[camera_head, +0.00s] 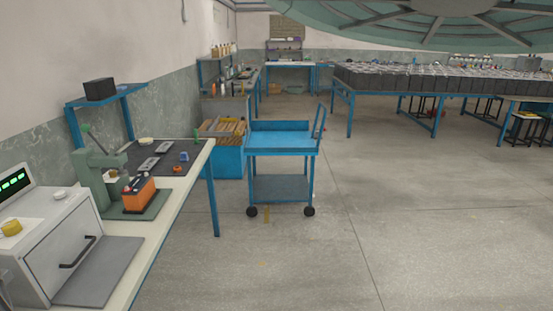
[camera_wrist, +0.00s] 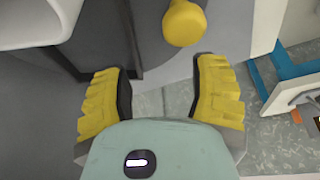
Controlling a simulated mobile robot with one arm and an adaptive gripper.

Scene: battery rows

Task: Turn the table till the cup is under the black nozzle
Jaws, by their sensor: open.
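My gripper (camera_wrist: 163,105) shows only in the wrist view. Its two yellow ribbed fingers are apart, with nothing between them. A yellow rounded knob (camera_wrist: 184,22) is beyond the fingertips, near the top and right of centre, apart from both fingers. A dark grey surface with a curved edge (camera_wrist: 100,38) lies at upper left, behind the left finger. I cannot tell whether it is the turning table. A pale rounded piece (camera_wrist: 28,26) at the top left is cut off by the frame. I cannot make out the cup or the black nozzle in either view.
In the head view, a workbench at left carries a white oven-like box (camera_head: 50,240), a green press (camera_head: 100,175), an orange block (camera_head: 139,195) and a dark mat (camera_head: 185,152). A blue trolley (camera_head: 282,142) stands beyond.

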